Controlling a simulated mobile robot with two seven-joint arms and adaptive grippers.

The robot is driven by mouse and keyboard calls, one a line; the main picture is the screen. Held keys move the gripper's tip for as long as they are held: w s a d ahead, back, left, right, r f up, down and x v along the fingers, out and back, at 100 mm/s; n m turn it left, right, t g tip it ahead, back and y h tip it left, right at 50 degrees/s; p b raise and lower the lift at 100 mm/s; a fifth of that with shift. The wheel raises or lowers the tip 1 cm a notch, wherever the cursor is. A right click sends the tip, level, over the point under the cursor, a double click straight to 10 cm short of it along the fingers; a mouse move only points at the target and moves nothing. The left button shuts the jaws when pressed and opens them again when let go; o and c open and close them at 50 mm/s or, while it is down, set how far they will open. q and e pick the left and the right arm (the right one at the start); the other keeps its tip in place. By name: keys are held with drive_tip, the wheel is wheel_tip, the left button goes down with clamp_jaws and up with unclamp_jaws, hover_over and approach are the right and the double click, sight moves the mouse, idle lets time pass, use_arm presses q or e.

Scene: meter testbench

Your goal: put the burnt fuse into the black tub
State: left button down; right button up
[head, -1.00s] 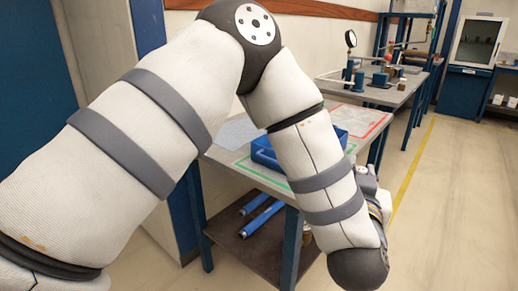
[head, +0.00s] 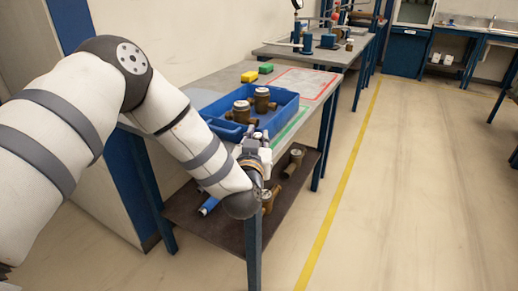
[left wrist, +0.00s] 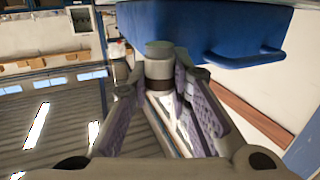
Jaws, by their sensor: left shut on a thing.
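My left gripper (head: 255,146) is beside the near side of the blue crate, at the front edge of the bench in the head view. In the left wrist view my left gripper (left wrist: 166,85) is shut on a short, pale cylinder with a greyish end cap, which looks like the burnt fuse (left wrist: 159,67). It stands between the fingers just beside the blue crate wall; whether it touches the wall I cannot tell. Burn marks are not visible. I see no black tub in either view. My right gripper is not in view.
The blue crate (head: 279,124) holds brass meters (head: 262,99). More brass meters (head: 293,162) lie on the lower shelf. The floor right of the yellow line (head: 327,226) is clear.

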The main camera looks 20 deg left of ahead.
use_arm(q)
wheel_tip(320, 180, down, 4)
drive_tip(key=shift+r, duration=0.5)
drive_tip(key=c, duration=1.9)
unclamp_jaws()
drive_tip(key=shift+f, duration=0.25)
drive_tip(key=o, duration=0.4)
